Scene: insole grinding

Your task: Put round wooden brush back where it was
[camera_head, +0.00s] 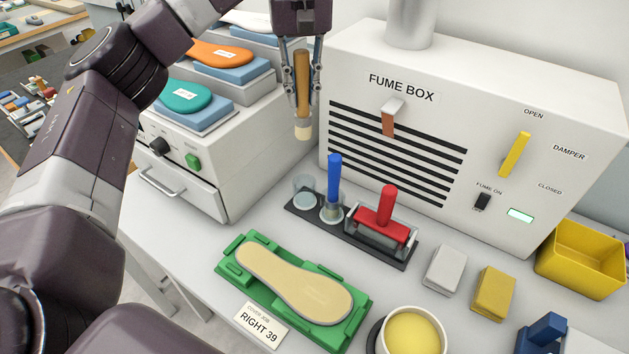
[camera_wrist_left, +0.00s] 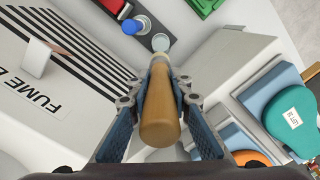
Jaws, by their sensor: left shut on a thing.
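The round wooden brush (camera_head: 303,85) has a brown wooden handle and a pale tip pointing down. My left gripper (camera_head: 303,98) is shut on its handle and holds it upright in the air, in front of the fume box's left side. The wooden handle also shows between the fingers in the left wrist view (camera_wrist_left: 160,115). Below it, a black holder (camera_head: 373,245) carries an empty clear cup (camera_head: 304,190), a cup with a blue-handled brush (camera_head: 334,180), and a red-handled brush (camera_head: 385,208) in a metal cradle. The brush is apart from the holder. My right gripper is not in view.
The fume box (camera_head: 560,95) stands behind the holder. A grey drawer unit (camera_head: 215,200) with insoles on blue blocks is to the left. In front are a green fixture (camera_head: 240,277) with an insole, a bowl (camera_head: 413,335), sponges and a yellow bin (camera_head: 585,260).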

